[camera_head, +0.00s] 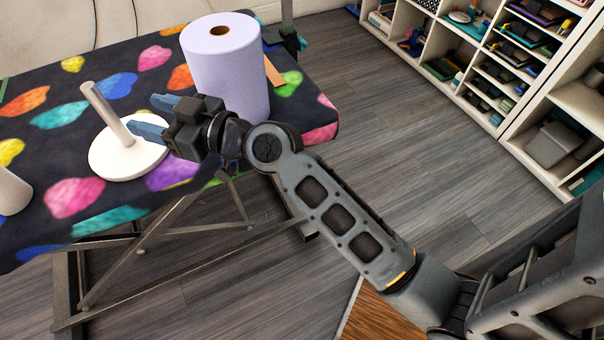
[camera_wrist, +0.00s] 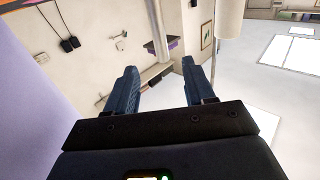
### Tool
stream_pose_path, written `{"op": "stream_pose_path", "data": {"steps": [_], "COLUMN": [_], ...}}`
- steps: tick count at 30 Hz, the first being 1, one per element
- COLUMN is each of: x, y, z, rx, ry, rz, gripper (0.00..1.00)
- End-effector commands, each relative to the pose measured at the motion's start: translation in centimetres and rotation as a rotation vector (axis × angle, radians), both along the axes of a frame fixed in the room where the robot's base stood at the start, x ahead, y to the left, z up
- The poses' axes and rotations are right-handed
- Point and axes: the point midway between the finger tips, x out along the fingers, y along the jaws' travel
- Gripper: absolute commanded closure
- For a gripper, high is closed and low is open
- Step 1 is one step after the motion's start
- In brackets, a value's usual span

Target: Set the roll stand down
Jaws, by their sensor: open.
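The roll stand (camera_head: 105,160) has a round white base and a pale grey post. Its base appears to rest flat on the patterned table, and the post leans left in the picture. My gripper (camera_head: 155,115) is open and empty to the right of the post, its blue fingers pointing at it. In the wrist view the post (camera_wrist: 157,28) shows beyond and between the spread fingertips (camera_wrist: 160,78), apart from them. The base is out of sight there.
A large lavender roll (camera_head: 228,75) stands close behind my gripper; its side fills the left of the wrist view (camera_wrist: 30,110). A white cylinder (camera_head: 12,192) stands at the table's (camera_head: 60,110) left. Shelves (camera_head: 480,55) line the far right, with clear floor between.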

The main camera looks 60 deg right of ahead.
Motion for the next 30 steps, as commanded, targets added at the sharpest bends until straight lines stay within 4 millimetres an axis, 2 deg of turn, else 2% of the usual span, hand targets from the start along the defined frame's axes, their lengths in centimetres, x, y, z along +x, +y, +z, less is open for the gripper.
{"op": "stream_pose_path", "data": {"steps": [5, 8, 12, 18, 23, 27, 30], "x": [-1.4, -4.2, -10.1, -19.2, -26.2, -31.6, -34.5], "y": [0.5, 1.4, 2.4, 3.0, 2.8, 2.5, 2.2], "z": [-1.2, -3.2, -6.2, -8.3, -8.1, -6.7, -5.4], "rx": [0.02, 0.052, 0.093, 0.103, 0.079, 0.041, 0.016], "ry": [0.022, 0.064, 0.132, 0.206, 0.243, 0.263, 0.269], "rz": [-0.02, -0.057, -0.128, -0.208, -0.236, -0.227, -0.207], "gripper": [0.46, 0.46, 0.46, 0.46, 0.46, 0.46, 0.46]}}
